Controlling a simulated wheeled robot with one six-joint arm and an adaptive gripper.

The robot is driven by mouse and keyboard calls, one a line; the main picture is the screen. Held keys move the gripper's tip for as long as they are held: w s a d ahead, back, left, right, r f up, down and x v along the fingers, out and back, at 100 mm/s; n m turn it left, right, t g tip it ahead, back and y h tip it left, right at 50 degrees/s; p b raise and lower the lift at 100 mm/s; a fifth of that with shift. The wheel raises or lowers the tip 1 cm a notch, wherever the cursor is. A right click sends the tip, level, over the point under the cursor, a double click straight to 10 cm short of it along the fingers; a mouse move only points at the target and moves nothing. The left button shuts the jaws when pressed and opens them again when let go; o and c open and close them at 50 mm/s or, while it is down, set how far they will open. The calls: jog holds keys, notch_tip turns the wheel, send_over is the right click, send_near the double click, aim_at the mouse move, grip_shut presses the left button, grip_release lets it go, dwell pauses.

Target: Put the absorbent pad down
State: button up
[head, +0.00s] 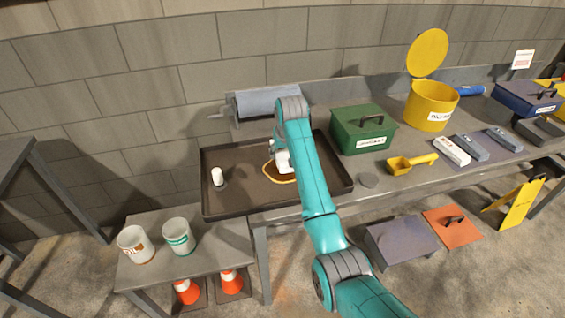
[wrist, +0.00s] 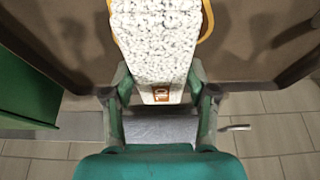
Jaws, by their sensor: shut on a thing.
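The absorbent pad (wrist: 155,40) is a white, speckled slab with a small orange label, and it is held between the fingers of my gripper (wrist: 160,82) in the wrist view. In the head view the pad (head: 284,162) shows as a small white patch, partly hidden by my arm. My gripper (head: 279,148) is over the dark tray (head: 235,192). A yellow loop (head: 279,179) lies on the tray floor below the pad, and parts of it show beside the pad in the wrist view (wrist: 208,20). I cannot tell whether the pad touches the tray.
A white cylinder (head: 217,177) stands in the tray's left part. A grey roll (head: 255,102) lies behind the tray. A green box (head: 362,129) stands to its right, with a yellow scoop (head: 410,163) and yellow bin (head: 430,104) beyond. Two white tubs (head: 135,245) stand on the lower table.

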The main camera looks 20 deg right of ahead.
jog(key=shift+f, duration=2.45)
jog(key=shift+f, duration=0.15)
jog(key=o, duration=1)
jog(key=shift+o, duration=0.2)
jog(key=v, duration=1.2)
jog(key=shift+s, duration=0.1)
jog(key=shift+s, duration=0.1)
